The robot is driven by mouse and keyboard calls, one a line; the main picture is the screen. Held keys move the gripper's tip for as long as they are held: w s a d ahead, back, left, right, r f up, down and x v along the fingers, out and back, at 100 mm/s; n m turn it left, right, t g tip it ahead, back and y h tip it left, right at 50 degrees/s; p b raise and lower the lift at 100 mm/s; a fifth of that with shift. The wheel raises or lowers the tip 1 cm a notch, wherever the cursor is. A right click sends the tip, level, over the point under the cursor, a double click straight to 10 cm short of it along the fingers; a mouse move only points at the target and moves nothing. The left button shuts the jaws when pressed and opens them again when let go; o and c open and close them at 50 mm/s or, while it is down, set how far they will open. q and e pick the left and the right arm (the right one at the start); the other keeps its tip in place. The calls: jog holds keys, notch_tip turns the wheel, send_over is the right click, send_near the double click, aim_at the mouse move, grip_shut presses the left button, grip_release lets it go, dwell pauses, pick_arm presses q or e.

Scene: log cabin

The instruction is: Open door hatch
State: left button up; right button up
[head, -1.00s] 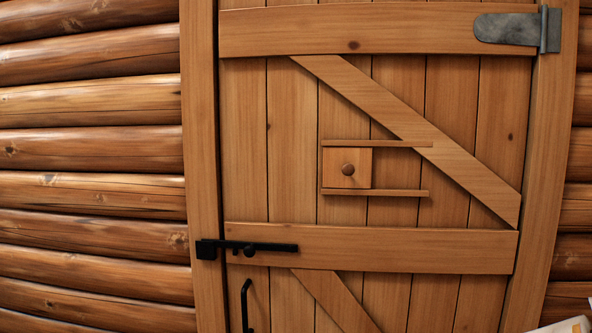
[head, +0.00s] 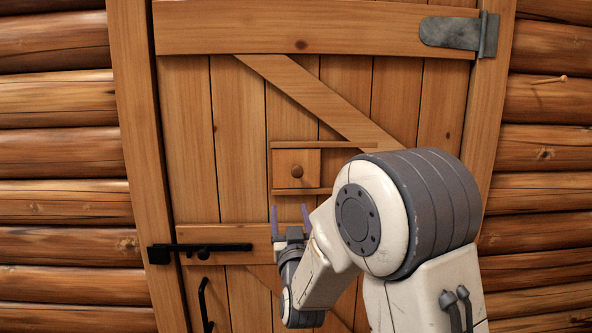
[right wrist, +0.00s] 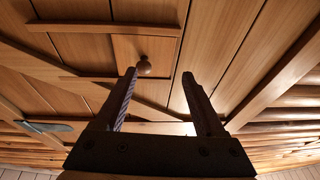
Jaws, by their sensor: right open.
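The door hatch (head: 309,166) is a small square wooden panel with a round wooden knob (head: 297,171). It sits between an upper rail (head: 325,145) and a lower rail (head: 302,191) on the plank door (head: 187,130), at the left end of the rails. My right gripper (head: 290,214) is open and empty, fingers pointing up, just below the hatch. In the right wrist view the knob (right wrist: 144,66) shows beyond the fingertips (right wrist: 159,74), close to the left finger and not between the jaws. My right arm hides the right part of the rails. My left gripper is not in view.
A black bolt latch (head: 205,248) and a black door handle (head: 204,305) are at the door's lower left. A metal hinge (head: 460,33) is at the upper right.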

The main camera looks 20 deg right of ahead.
aim_at(297, 174)
jog(key=shift+m+t+h, duration=0.4)
jog(key=shift+h, duration=0.5)
jog(key=w+d+r+p, duration=0.1)
jog(key=w+r+p, duration=0.1)
jog(key=w+d+r+p, duration=0.2)
jog(key=w, duration=0.1)
jog(key=w+d+r+p, duration=0.1)
jog(key=w+r+p, duration=0.1)
jog(key=shift+w+d, duration=0.3)
jog(key=shift+w+d+r, duration=0.1)
jog(key=shift+w+d, duration=0.05)
jog(key=shift+w, duration=0.4)
grip_shut()
